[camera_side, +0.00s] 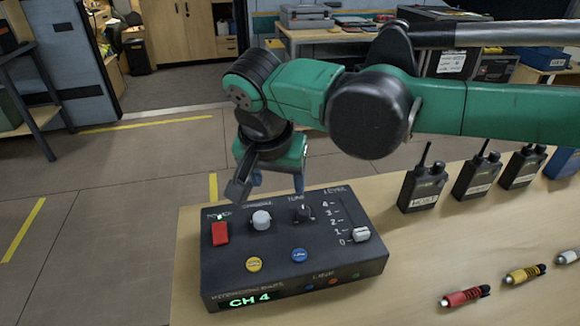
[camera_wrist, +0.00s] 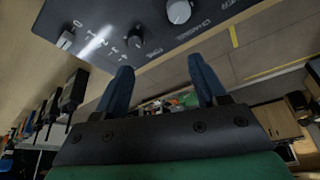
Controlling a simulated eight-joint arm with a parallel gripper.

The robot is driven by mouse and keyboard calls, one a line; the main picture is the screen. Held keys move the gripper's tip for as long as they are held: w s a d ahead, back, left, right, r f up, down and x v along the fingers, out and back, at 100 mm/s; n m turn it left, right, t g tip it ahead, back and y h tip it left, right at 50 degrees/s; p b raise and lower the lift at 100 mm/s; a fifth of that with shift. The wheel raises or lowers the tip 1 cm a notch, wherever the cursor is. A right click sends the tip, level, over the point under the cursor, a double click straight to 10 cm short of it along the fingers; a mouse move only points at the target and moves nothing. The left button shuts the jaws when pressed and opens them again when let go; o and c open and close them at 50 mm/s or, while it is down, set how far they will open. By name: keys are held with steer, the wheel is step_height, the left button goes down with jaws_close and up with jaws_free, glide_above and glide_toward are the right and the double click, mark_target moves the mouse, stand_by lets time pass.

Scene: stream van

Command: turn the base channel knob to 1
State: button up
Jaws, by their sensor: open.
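The black base unit (camera_side: 295,250) sits on the table in the side view, its green display (camera_side: 249,300) reading CH 4. Its light grey channel knob (camera_side: 262,219) stands between the red power switch (camera_side: 220,233) and the black tune knob (camera_side: 302,211). In the wrist view the channel knob (camera_wrist: 179,12) is at the top edge, with the tune knob (camera_wrist: 135,41) lower left. My gripper (camera_side: 268,190) is open and empty above the unit's back edge, near the channel knob and apart from it. Its two blue fingers also show in the wrist view (camera_wrist: 160,66).
The unit also carries a level slider (camera_side: 361,235) near 0, a yellow button (camera_side: 254,264) and a blue button (camera_side: 299,255). Several handheld radios (camera_side: 424,187) stand at right. Red (camera_side: 465,296) and yellow (camera_side: 525,274) connectors lie in front of them. The table between is clear.

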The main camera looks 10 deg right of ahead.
mark_target(260, 218)
steer(key=shift+m, duration=0.3)
steer(key=a, duration=0.1)
steer(key=a+f, duration=0.1)
steer(key=s+a+f, duration=0.1)
steer(key=shift+a, duration=0.25)
steer(key=shift+a+f, duration=0.2)
steer(key=shift+x, duration=2.65)
steer(key=shift+d, duration=0.1)
jaws_close()
